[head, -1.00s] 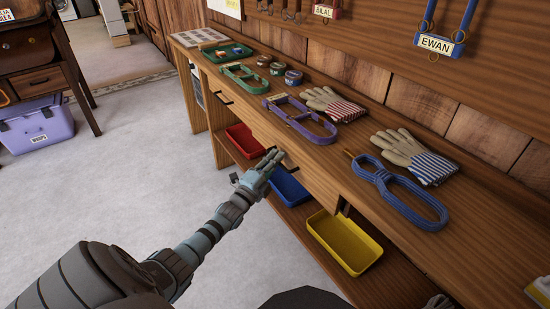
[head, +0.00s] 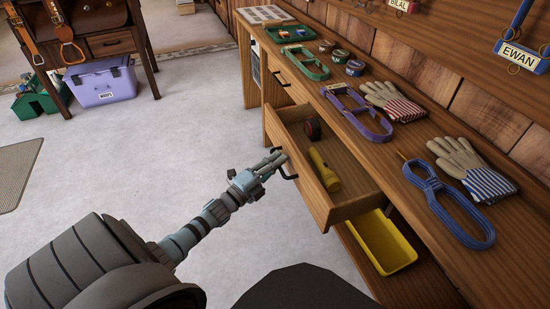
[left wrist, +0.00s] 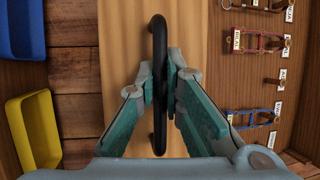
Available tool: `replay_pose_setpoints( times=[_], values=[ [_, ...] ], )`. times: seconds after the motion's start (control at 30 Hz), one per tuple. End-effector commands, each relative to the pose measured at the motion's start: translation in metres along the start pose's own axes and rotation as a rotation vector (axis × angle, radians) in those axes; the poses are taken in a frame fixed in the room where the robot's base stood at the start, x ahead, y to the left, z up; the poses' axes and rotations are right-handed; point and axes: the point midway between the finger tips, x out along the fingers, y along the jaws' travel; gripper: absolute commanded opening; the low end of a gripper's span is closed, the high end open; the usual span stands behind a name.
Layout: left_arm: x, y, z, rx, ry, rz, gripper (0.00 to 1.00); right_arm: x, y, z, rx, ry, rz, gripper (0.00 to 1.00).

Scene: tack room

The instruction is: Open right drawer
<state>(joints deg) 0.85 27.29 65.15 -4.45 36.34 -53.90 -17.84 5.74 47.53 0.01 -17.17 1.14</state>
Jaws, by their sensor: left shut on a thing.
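The right drawer (head: 318,203) of the wooden workbench stands pulled out in the head view. A yellow flashlight (head: 325,171) and a dark round roll (head: 312,128) lie inside it. My left gripper (head: 278,160) is at the drawer front. It is shut on the black bar handle (head: 286,174). In the left wrist view the two fingers (left wrist: 160,88) pinch the handle (left wrist: 159,135) near its middle, against the pale wooden drawer front (left wrist: 118,60). My right gripper is not in view.
The yellow tray (head: 381,243) sits on the lower shelf under the open drawer. Another closed drawer (head: 275,85) is farther along. Gloves (head: 470,170) and coloured halters (head: 450,205) lie on the benchtop (head: 400,150). Bare floor (head: 130,150) lies left of the bench.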

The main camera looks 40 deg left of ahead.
Motion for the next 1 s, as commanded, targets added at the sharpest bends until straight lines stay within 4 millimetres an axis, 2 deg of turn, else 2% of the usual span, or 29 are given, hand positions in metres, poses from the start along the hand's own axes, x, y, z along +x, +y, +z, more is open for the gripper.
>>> replay_pose_setpoints(
  times=[0.3, 0.33, 0.37, 0.7, 0.77, 0.87, 1.0],
  values=[
    [-0.001, 0.000, 0.000, -0.001, 0.001, 0.001, 0.00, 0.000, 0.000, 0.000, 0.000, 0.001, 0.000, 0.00],
    [-0.001, 0.000, 0.000, -0.001, 0.001, 0.001, 0.12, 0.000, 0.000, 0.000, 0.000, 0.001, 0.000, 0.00],
    [-0.001, 0.000, 0.000, 0.000, 0.001, 0.000, 0.17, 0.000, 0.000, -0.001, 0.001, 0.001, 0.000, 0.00],
    [-0.004, 0.000, 0.001, 0.001, 0.000, 0.001, 0.18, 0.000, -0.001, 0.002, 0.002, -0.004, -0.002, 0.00],
    [-0.010, 0.001, 0.001, 0.001, 0.000, 0.002, 0.18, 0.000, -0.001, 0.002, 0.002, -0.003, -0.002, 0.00],
    [-0.030, 0.001, 0.001, 0.001, 0.001, 0.005, 0.18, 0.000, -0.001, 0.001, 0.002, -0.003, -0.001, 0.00],
    [-0.071, 0.001, 0.001, 0.000, 0.001, 0.006, 0.18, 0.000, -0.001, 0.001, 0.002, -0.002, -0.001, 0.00]
  ],
)
